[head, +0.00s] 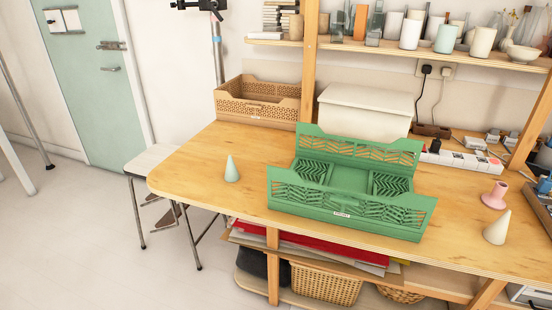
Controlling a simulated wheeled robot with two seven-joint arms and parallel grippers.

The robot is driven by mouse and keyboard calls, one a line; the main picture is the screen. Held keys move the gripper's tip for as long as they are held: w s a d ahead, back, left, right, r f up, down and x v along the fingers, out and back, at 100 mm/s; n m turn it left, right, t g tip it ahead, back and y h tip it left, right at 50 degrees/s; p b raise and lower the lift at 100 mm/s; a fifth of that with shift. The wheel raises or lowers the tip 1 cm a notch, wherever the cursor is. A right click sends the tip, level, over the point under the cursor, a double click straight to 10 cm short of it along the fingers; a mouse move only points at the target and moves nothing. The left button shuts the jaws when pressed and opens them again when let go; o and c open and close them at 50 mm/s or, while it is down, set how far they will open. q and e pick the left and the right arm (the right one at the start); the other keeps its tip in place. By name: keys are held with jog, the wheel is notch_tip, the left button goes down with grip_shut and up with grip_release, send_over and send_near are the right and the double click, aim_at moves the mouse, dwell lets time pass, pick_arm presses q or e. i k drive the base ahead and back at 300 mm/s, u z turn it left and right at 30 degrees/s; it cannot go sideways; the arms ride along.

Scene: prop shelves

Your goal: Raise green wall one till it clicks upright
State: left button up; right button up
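A green folding crate (345,177) stands on the wooden table. Its long front wall (350,209), with a small white label, and its long back wall (360,149) are up. The two short end panels, left (312,170) and right (390,185), appear folded down inside, with bare floor between them. No mark shows which wall is wall one. Neither of my grippers is in the head view, and nothing touches the crate.
The wooden table (195,170) is clear left of the crate except for a pale green cone (231,170). A brown crate (258,100) and white box (365,110) stand behind. A cream cone (497,228) and pink piece (495,195) stand right. A shelf (400,50) overhangs the back.

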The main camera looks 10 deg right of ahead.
aim_at(294, 164)
jog(key=z, duration=0.1)
jog(key=i, duration=1)
jog(key=z, duration=0.45)
